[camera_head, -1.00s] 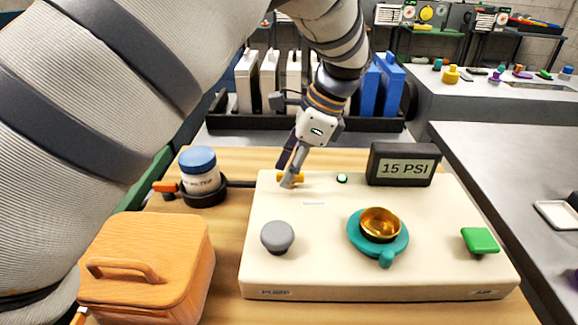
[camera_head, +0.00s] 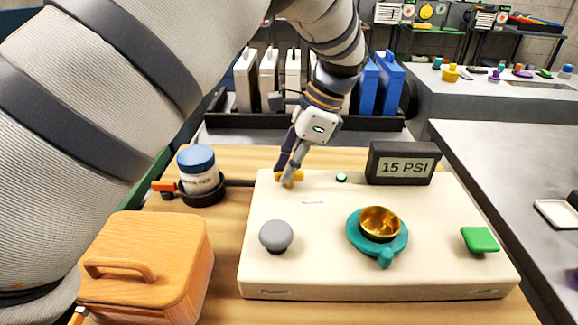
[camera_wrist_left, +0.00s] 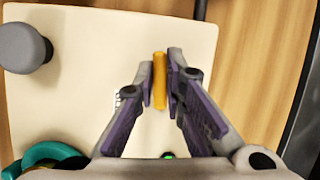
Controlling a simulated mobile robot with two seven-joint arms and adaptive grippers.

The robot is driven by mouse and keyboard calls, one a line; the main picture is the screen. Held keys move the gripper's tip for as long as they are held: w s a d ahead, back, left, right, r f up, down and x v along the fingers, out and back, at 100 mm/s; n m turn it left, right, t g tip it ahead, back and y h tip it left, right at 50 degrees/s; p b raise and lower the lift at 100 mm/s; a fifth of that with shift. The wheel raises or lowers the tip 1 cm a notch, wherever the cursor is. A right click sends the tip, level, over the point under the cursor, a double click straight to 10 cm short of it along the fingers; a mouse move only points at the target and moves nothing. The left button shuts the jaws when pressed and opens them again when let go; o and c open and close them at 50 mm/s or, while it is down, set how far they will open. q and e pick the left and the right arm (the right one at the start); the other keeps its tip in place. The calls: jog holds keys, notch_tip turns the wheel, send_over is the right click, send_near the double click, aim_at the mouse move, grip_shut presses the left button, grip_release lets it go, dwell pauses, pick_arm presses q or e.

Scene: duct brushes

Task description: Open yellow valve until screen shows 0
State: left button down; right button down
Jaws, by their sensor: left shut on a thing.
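The yellow valve (camera_head: 298,176) is a small handle at the back left of the cream panel (camera_head: 330,275). In the left wrist view the valve (camera_wrist_left: 160,80) is a narrow upright bar between the two fingers. My left gripper (camera_head: 287,177) is shut on the valve; its fingers (camera_wrist_left: 160,78) flank it and hide part of it in the head view. The screen (camera_head: 405,168) at the panel's back right reads 15 PSI. My right gripper is not in view.
A grey knob (camera_head: 276,236), a teal ring with a gold cup (camera_head: 380,222) and a green button (camera_head: 480,240) sit on the panel. A wooden box (camera_head: 150,270) and a blue-lidded jar (camera_head: 197,168) stand to the left.

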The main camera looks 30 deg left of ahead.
pick_arm(q)
jog(key=n, duration=0.2)
jog(key=n+h, duration=0.1)
jog(key=n, duration=0.1)
jog(key=shift+n+g+h, duration=0.3)
jog(key=shift+g, duration=0.1)
jog(key=n+h, duration=0.1)
jog(key=n, duration=0.2)
jog(key=shift+n+g, duration=0.3)
jog(key=n+h, duration=0.2)
jog(key=n, duration=0.2)
jog(key=shift+r, duration=0.1)
jog(key=shift+n+h, duration=0.5)
jog(key=shift+n, duration=1.1)
jog(key=c, duration=1.7)
grip_release()
jog(key=shift+o, duration=0.2)
